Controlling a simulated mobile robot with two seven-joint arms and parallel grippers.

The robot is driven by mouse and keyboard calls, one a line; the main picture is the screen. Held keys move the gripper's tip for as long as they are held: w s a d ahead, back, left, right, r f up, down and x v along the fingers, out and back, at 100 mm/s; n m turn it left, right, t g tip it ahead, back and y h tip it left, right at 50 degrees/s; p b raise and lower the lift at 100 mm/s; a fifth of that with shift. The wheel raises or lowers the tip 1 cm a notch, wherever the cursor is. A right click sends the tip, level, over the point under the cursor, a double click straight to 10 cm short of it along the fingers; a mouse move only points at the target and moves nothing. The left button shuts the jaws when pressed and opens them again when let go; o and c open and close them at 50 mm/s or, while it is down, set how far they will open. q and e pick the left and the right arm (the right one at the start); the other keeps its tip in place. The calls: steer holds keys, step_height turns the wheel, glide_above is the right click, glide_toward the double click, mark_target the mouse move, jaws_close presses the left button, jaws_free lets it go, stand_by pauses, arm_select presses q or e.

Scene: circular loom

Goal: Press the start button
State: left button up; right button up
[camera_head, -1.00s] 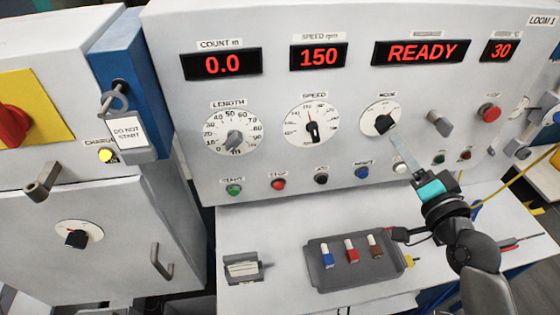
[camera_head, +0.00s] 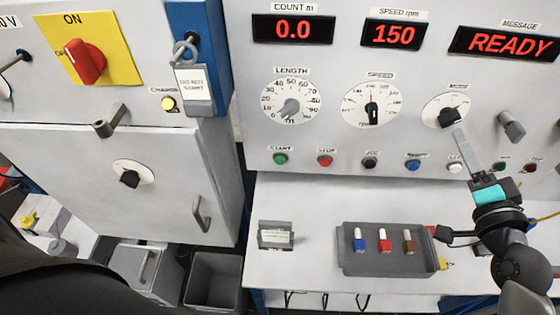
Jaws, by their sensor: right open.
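The start button (camera_head: 280,159) is a small green button at the lower left of the grey control panel, under a START label. My right gripper (camera_head: 464,150) is at the right, in front of the panel near the mode knob (camera_head: 448,115) and well to the right of the start button. It is open with nothing visible in it; its fingers look thin and grey from this side. Whether it touches the knob, I cannot tell. My left gripper does not show.
The panel also has a red STOP button (camera_head: 325,161), a black button (camera_head: 370,163), a blue button (camera_head: 413,165) and a white button (camera_head: 455,167). Below, a grey tray (camera_head: 390,264) with colored pieces and a small block (camera_head: 276,236) rest on the shelf. A padlock tag (camera_head: 195,84) hangs left.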

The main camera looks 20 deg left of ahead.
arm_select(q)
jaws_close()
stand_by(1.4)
